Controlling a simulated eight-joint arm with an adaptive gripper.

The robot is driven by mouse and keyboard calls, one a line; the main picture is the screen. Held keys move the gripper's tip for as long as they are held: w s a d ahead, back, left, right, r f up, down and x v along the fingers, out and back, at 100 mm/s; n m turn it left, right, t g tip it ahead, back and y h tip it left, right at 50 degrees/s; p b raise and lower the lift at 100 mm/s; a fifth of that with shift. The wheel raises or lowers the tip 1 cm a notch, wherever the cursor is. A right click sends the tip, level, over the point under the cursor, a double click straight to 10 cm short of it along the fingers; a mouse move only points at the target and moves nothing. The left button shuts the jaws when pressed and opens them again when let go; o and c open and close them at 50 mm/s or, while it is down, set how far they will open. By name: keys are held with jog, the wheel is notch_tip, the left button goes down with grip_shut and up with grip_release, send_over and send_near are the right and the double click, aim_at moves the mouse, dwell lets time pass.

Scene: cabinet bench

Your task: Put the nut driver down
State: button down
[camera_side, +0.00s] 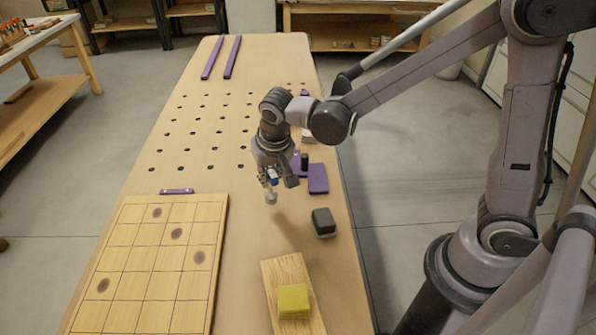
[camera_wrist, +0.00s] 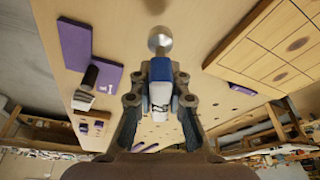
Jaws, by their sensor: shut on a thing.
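My gripper (camera_side: 269,179) is shut on the nut driver (camera_side: 271,197), which has a blue and white handle and a rounded grey metal end. In the side view it hangs below the fingers, metal end down, above the bare wood of the bench (camera_side: 245,235). It looks clear of the bench top, but the gap is hard to judge. In the wrist view, the fingers (camera_wrist: 160,78) close on both sides of the nut driver's handle (camera_wrist: 160,95), and its metal end points away from the camera.
Purple pads (camera_side: 318,178) with a dark upright piece (camera_side: 304,161) lie right of my gripper. A dark block (camera_side: 323,222) and a wooden board (camera_side: 272,275) with a yellow block (camera_side: 293,301) are nearer. A gridded board (camera_side: 150,265) and purple bar (camera_side: 177,191) lie left.

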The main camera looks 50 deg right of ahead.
aim_at(271, 193)
jog(key=shift+f, duration=1.85)
jog(key=shift+f, duration=0.15)
jog(key=c, duration=1.3)
grip_release()
jog(key=v, duration=1.2)
jog(key=s+d+n+t, duration=0.1)
jog(key=s+d, duration=0.2)
jog(key=s+d+r+n+t, duration=0.1)
jog(key=s+d+n, duration=0.1)
jog(key=s+d, duration=0.1)
jog(key=s+d+n+t+y, duration=0.1)
jog(key=s+d+t, duration=0.1)
jog(key=s+d, duration=0.1)
jog(key=shift+s+d+r+n, duration=0.3)
jog(key=shift+s+d, duration=0.1)
jog(key=shift+s, duration=0.2)
